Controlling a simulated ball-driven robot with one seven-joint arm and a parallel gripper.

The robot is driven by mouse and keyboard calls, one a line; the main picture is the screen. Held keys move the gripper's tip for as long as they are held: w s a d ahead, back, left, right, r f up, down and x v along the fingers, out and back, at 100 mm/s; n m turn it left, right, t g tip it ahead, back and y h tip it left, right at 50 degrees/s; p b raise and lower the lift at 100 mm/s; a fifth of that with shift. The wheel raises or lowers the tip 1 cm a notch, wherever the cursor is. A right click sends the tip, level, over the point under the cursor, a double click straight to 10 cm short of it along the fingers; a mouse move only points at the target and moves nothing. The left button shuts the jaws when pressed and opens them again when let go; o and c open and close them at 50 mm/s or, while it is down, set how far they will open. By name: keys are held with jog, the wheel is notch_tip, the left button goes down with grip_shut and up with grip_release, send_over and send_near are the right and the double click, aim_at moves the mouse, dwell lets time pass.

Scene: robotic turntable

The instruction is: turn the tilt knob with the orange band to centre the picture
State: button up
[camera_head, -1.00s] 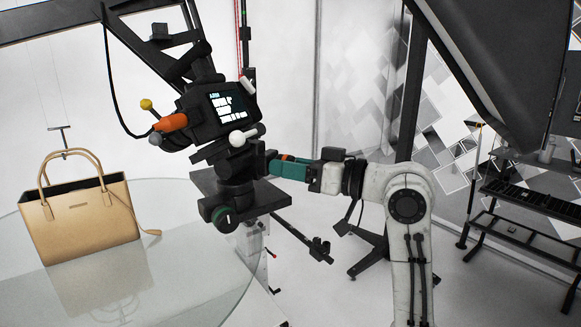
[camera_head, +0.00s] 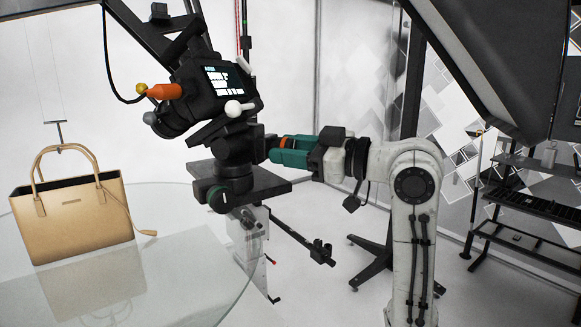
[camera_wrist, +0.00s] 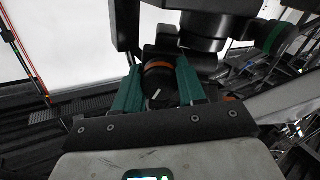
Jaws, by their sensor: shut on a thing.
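The tilt knob with the orange band (camera_wrist: 158,82) sits between the two green fingers of my gripper (camera_wrist: 158,88) in the wrist view. Its dark round face carries a pale line. My gripper (camera_head: 276,149) is shut on this knob from the right in the head view, where the fingers mostly hide it. The camera (camera_head: 196,92) sits on the tilt head (camera_head: 235,145) with a lit screen (camera_head: 226,80) whose text is too small to read. The picture on that screen cannot be made out.
A tan handbag (camera_head: 72,222) stands on the round glass turntable (camera_head: 215,285) at left. A green-ringed knob (camera_head: 217,198) sits below the tilt head. A dark panel (camera_head: 500,60) hangs at upper right.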

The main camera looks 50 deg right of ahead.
jog(key=shift+n+b, duration=1.6)
jog(key=shift+n, duration=0.2)
jog(key=o, duration=1)
jog(key=shift+o, duration=0.2)
jog(key=shift+s+d, duration=0.1)
jog(key=b+v, duration=0.1)
jog(key=v, duration=0.9)
jog(key=shift+s+b, duration=0.25)
jog(key=shift+b, duration=0.15)
jog(key=shift+d, duration=0.1)
jog(key=shift+f, duration=0.1)
